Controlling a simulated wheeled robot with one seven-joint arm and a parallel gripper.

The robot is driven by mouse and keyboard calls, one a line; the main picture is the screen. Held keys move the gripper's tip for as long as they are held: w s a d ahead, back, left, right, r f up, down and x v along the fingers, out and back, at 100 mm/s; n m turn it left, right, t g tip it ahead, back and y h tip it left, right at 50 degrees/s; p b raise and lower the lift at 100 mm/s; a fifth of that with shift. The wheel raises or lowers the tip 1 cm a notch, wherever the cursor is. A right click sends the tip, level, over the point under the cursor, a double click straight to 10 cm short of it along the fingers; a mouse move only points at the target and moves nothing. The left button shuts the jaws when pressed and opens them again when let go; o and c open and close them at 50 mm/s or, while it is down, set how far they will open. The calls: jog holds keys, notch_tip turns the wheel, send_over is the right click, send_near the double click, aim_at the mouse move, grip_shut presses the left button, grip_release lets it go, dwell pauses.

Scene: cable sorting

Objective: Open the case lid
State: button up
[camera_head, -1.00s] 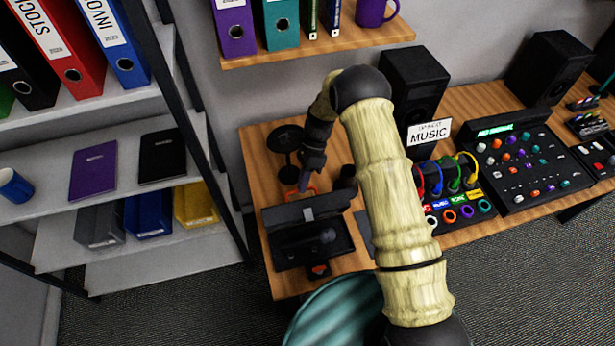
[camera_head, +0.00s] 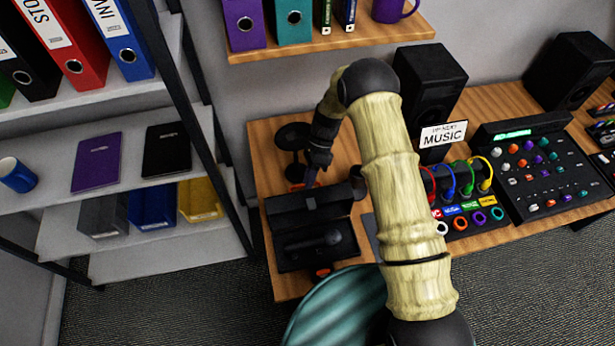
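The black case (camera_head: 285,261) stands near the front left edge of the wooden desk. Its lid (camera_head: 290,211) is raised at the back, so the inside shows. A dark microphone (camera_head: 326,240) lies in the case. My gripper (camera_head: 310,182) points down just behind the lid's upper edge. It is small and dark, and I cannot tell whether its fingers are apart or whether they touch the lid.
A dark round stand (camera_head: 292,138) is close behind my gripper. A mixer (camera_head: 545,170) and a panel with coloured cables (camera_head: 474,223) are to the right. A shelf rack (camera_head: 205,130) borders the left. A speaker (camera_head: 430,85) stands behind my arm.

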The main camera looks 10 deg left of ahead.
jog(key=shift+o, duration=1)
jog(key=shift+r, duration=0.1)
jog(key=shift+w+a, duration=0.1)
